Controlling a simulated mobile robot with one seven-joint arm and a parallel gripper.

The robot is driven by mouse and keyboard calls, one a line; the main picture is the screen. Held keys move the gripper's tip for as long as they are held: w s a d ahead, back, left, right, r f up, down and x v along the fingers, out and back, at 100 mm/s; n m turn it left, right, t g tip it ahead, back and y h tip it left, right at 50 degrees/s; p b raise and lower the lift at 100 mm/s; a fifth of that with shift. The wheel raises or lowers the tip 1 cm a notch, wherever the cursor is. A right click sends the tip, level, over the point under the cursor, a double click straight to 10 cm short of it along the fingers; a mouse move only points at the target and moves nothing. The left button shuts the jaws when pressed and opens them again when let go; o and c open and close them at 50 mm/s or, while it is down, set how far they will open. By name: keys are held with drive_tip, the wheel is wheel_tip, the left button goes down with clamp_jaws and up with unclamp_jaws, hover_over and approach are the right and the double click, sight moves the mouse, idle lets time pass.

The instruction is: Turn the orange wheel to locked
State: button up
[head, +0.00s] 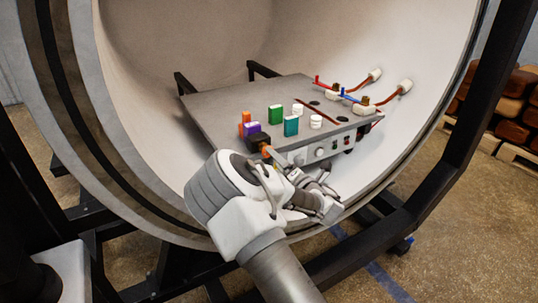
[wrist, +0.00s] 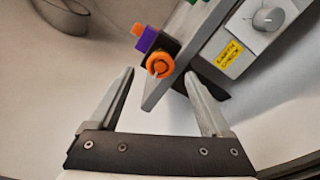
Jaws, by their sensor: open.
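The orange wheel (wrist: 160,65) sits on a dark block (wrist: 172,47) at the corner of the grey panel. It shows near the middle of the wrist view, as a ring with a gap or notch. In the head view only a bit of the orange wheel (head: 265,151) shows beside my gripper (head: 284,163). My gripper also shows in the wrist view (wrist: 159,76), open and empty, with one finger on each side of the wheel in the picture. I see no contact, and cannot tell the distance in depth. I cannot read the wheel's locked mark.
The grey platform (head: 215,108) inside the white chamber (head: 140,100) bears purple (head: 252,129), green (head: 275,114) and teal (head: 291,126) blocks. Red (head: 325,84) and blue (head: 350,97) levers stand at the right. A knob (wrist: 268,19) and yellow label (wrist: 230,53) are on the front panel.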

drive_tip(key=shift+x, duration=2.5)
clamp_jaws()
